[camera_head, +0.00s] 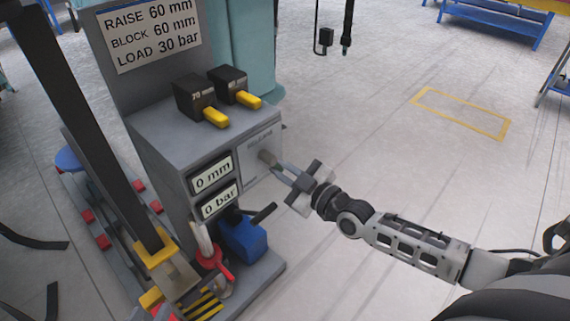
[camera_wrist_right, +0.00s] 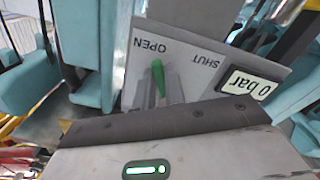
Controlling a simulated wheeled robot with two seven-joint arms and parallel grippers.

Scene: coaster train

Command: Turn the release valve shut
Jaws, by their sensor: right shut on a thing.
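The release valve (camera_head: 266,157) sticks out from the side plate marked RELEASE on the grey pump cabinet (camera_head: 165,145). In the right wrist view its green handle (camera_wrist_right: 158,76) lies by the word OPEN, apart from the word SHUT. The words appear upside down there. My right gripper (camera_head: 281,168) reaches in from the right and is shut on the valve handle, with a finger on each side of it. The handle's lower part is hidden behind the gripper body in the right wrist view. My left gripper is not in view.
Displays read 0 mm (camera_head: 211,174) and 0 bar (camera_head: 219,200). A blue pump block (camera_head: 243,238) with a dark lever sits below the valve.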

